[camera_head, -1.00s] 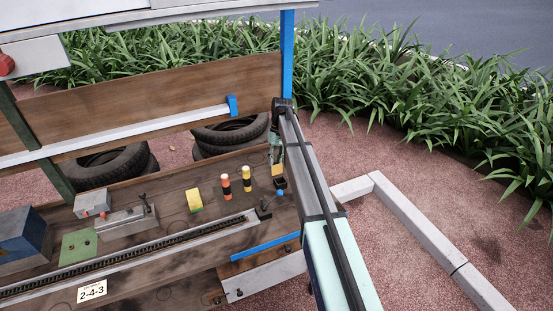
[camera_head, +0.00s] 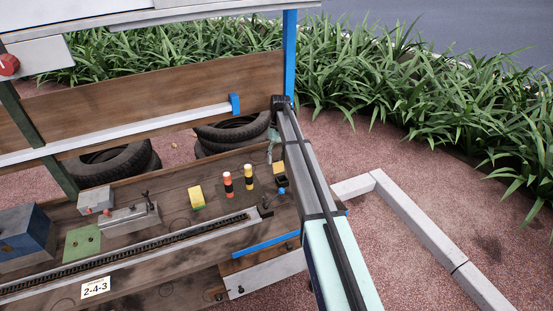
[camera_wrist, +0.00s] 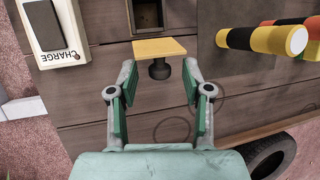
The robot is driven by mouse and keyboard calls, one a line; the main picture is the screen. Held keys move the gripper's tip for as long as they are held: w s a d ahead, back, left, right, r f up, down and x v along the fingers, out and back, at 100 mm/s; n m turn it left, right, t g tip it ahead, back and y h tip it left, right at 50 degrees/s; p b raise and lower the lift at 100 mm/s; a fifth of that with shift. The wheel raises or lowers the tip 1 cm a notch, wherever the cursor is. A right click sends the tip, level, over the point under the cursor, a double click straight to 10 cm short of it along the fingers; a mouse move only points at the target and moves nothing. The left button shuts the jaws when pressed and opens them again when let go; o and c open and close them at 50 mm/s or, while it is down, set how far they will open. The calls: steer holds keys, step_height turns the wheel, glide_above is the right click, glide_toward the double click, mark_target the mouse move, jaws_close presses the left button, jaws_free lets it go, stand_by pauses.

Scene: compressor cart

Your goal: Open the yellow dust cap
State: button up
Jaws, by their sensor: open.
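The yellow dust cap (camera_wrist: 160,47) is a flat yellow plate at the top middle of the wrist view, with a dark round knob (camera_wrist: 159,69) at its lower edge. A dark square socket (camera_wrist: 147,14) shows just beyond the plate. My gripper (camera_wrist: 159,78) is open, its green-padded fingers on either side of the knob, with gaps showing. I cannot tell whether either fingertip touches the cap. In the head view the cap (camera_head: 278,168) is small, at the right end of the cart panel beside my arm, which hides most of my gripper.
A white CHARGE switch box (camera_wrist: 52,30) is left of the cap in the wrist view. A yellow-banded post (camera_head: 248,176) and a red-banded post (camera_head: 227,184) stand near the cap. A yellow-green block (camera_head: 196,197) is farther left. Tyres (camera_head: 232,133) lie behind the cart.

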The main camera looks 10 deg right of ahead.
steer(key=v, duration=0.7)
stand_by(0.4)
